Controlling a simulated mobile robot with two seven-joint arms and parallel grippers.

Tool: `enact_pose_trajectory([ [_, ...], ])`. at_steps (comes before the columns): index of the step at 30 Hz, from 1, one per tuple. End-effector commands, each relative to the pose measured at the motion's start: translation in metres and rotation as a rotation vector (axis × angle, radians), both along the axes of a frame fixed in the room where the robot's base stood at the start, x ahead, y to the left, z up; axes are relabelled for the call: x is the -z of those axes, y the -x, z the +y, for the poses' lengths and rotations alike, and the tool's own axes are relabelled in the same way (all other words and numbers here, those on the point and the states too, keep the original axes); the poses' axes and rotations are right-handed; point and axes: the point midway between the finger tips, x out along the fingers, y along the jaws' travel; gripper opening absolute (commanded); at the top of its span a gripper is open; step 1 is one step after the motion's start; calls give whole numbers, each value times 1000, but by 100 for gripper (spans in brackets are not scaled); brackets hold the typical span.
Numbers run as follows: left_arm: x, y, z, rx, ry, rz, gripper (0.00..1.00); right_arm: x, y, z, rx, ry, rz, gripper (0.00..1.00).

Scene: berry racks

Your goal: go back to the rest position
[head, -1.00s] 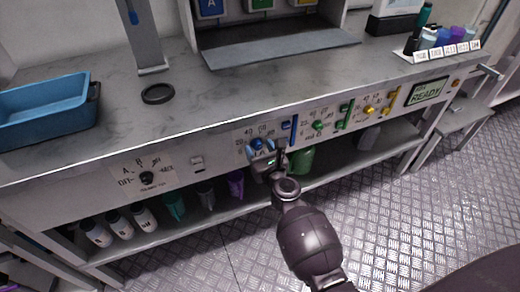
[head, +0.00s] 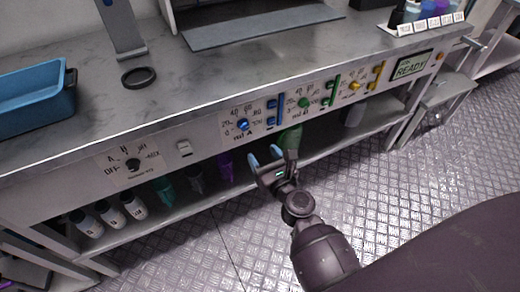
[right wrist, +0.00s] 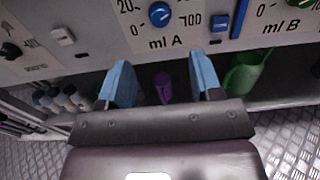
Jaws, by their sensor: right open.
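My right gripper (head: 266,156) is open and empty, with blue finger pads spread apart. In the head view it is in front of the bench, below the blue knob (head: 242,125) on the front panel, and apart from it. In the right wrist view the open fingers (right wrist: 162,75) point at the panel, with the blue knob (right wrist: 159,14) above and between them and nothing held. My left gripper is not in view.
The bench top carries a blue tray (head: 38,95) and a black ring (head: 138,77). Its panel has a READY display (head: 411,66) and green and yellow knobs. A lower shelf holds several bottles and a green container (head: 291,138). The metal floor in front is clear.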

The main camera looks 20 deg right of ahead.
Motion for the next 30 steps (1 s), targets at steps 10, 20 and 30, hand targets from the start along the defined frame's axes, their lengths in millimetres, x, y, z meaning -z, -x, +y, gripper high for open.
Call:
enact_pose_trajectory([
  [10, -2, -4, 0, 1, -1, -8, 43, 0, 1, 0, 0, -1, -1, 59],
  [20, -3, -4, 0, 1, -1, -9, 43, 0, 1, 0, -2, 53, -3, 59],
  [30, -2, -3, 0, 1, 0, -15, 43, -9, 2, 17, -104, 962, -55, 59],
])
